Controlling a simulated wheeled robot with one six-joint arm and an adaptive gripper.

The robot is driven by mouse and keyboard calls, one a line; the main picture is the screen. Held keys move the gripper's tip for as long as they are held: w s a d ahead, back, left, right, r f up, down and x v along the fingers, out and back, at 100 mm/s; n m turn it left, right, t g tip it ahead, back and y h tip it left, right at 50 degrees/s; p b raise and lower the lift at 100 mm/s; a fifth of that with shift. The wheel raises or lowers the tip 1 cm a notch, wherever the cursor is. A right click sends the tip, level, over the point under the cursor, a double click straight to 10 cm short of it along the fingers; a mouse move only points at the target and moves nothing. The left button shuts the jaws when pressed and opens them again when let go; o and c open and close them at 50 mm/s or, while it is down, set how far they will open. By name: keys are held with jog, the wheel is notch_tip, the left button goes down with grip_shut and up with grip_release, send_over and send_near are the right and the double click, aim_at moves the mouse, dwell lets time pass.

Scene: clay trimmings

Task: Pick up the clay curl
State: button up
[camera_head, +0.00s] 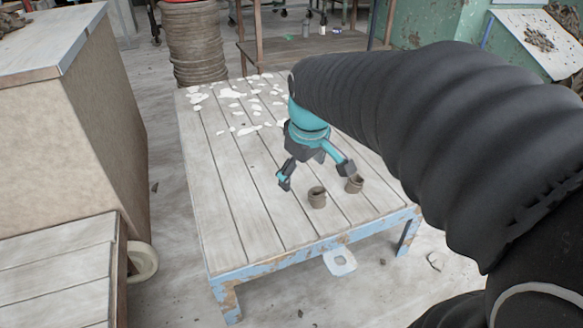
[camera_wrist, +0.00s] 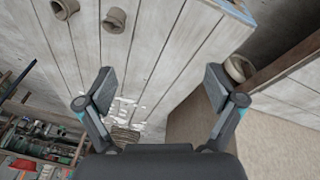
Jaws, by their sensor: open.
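Two brown clay curls sit on a low table (camera_head: 237,210) with pale planks and a worn blue frame. One clay curl (camera_head: 317,197) is nearer the table's middle and the other clay curl (camera_head: 354,184) is just right of it, in the head view. In the wrist view they show at the top left, as one curl (camera_wrist: 115,20) and another curl (camera_wrist: 64,8) partly cut by the edge. My gripper (camera_head: 315,178) is open and empty above the table, its fingers spread. It appears close to the curls, but touches neither clearly. In the wrist view its fingertips (camera_wrist: 155,90) frame bare planks.
White flakes (camera_head: 232,93) lie scattered on the table's far part. A beige cabinet (camera_head: 75,130) stands to the left and a stack of brown rings (camera_head: 194,42) stands behind. The table's near left planks are clear.

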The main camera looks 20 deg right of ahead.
jog(key=w+d+f+n+g, duration=0.1)
jog(key=w+d+f+n, duration=0.3)
jog(key=w, duration=0.4)
jog(key=n+g, duration=0.2)
send_over(316, 192)
notch_tip(316, 192, down, 7)
notch_tip(316, 192, down, 9)
jog(key=shift+w+d+r+b, duration=0.1)
jog(key=shift+d+b, duration=0.05)
jog(key=shift+b, duration=0.5)
jog(key=shift+a+f+b, duration=0.2)
jog(key=shift+f+b, duration=0.4)
jog(key=shift+f, duration=2.1)
jog(key=c, duration=1.3)
